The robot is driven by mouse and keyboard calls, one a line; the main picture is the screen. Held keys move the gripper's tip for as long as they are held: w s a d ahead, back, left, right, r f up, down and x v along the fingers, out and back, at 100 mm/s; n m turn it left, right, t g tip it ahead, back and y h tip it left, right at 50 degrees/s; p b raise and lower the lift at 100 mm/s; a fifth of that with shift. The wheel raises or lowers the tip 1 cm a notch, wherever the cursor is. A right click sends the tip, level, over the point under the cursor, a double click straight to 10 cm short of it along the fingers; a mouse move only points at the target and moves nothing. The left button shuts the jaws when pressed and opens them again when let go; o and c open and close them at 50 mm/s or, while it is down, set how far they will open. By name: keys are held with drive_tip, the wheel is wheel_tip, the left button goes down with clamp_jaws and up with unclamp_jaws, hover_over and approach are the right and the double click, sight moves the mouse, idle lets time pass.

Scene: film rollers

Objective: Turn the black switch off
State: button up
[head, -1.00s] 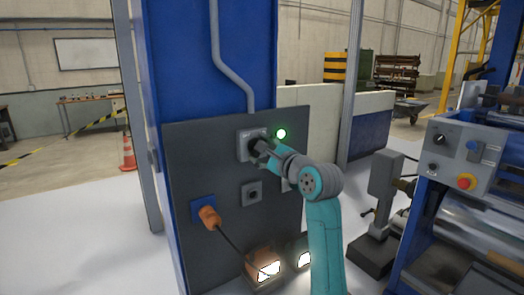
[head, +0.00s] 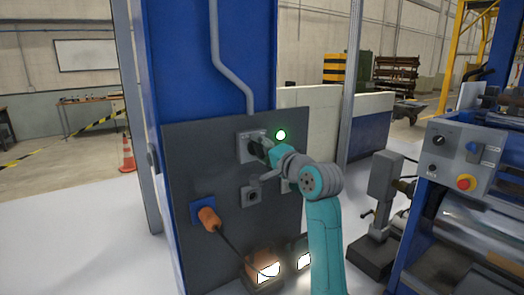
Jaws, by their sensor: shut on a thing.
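The black switch sits on a grey square plate (head: 244,148) in the upper part of a dark panel on a blue column. My gripper (head: 261,150) is at this switch and shut on it. The gripper covers most of the switch, so its exact angle cannot be told.
Below the switch on the dark panel (head: 190,160) are a smaller grey socket (head: 251,196) and an orange plug (head: 209,218) with a black cable. Lit lamps (head: 267,271) stand at the panel's foot. A blue machine (head: 465,160) stands at the right.

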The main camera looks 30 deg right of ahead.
drive_tip(key=n, duration=0.5)
idle(0.6)
drive_tip(key=o, duration=1.1)
drive_tip(key=shift+o, duration=0.2)
drive_tip(key=shift+s, duration=0.1)
drive_tip(key=s, duration=1.1)
drive_tip(key=shift+s, duration=0.4)
